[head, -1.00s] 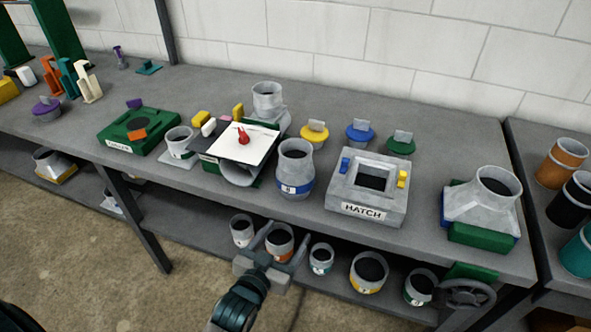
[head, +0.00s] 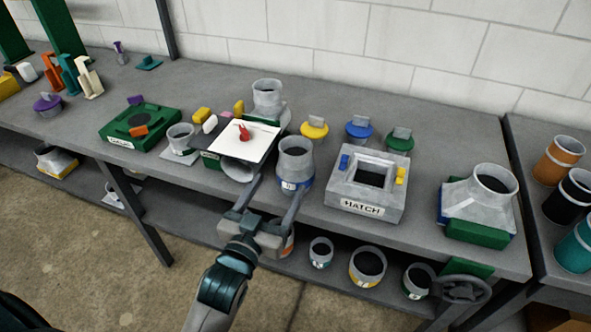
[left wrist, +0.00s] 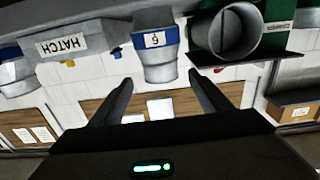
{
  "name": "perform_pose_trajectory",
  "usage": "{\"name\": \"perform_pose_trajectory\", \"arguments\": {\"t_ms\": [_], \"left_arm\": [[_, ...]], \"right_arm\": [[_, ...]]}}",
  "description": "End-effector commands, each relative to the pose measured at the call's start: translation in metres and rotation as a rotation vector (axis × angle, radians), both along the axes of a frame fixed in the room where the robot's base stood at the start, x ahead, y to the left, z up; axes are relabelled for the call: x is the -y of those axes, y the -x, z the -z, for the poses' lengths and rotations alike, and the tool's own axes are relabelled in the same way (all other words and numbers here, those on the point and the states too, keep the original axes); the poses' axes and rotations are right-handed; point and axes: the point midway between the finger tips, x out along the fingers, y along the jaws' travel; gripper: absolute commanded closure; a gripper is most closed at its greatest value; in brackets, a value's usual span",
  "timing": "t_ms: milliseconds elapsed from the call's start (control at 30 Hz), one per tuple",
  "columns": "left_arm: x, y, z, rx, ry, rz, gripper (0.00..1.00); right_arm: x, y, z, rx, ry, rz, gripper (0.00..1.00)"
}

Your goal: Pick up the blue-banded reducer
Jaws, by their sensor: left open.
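The blue-banded reducer (head: 296,158) is a grey metal piece with a narrower round open top and a blue band with a white label near its base. It stands upright at the front of the bench. My left gripper (head: 277,187) is open and empty in front of it, its fingers pointing toward the reducer's lower part. One fingertip overlaps the label in the head view. In the left wrist view the reducer (left wrist: 157,64) appears upside down, just beyond and between the open fingertips (left wrist: 160,78). I see no contact. My right gripper is not in view.
The HATCH block (head: 364,188) stands close right of the reducer. A white board with a red item (head: 243,134) lies over a grey duct piece (head: 238,170) close left. Lidded pieces (head: 315,130) stand behind. The lower shelf holds several banded pieces (head: 367,265).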

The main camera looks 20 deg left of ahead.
Motion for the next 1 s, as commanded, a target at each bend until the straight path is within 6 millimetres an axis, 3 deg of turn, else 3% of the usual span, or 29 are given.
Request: {"name": "perform_pose_trajectory", "arguments": {"t_ms": [133,600,1000], "left_arm": [[0.001,-0.023,-0.004,0.001,-0.001,0.000,0.29],[0.004,-0.100,-0.002,0.000,0.000,0.000,0.29],[0.005,-0.108,0.000,0.000,0.000,0.000,0.29]], "right_arm": [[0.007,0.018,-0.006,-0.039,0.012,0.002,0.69],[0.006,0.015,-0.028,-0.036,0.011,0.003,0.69],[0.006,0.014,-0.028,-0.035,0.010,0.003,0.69]]}}
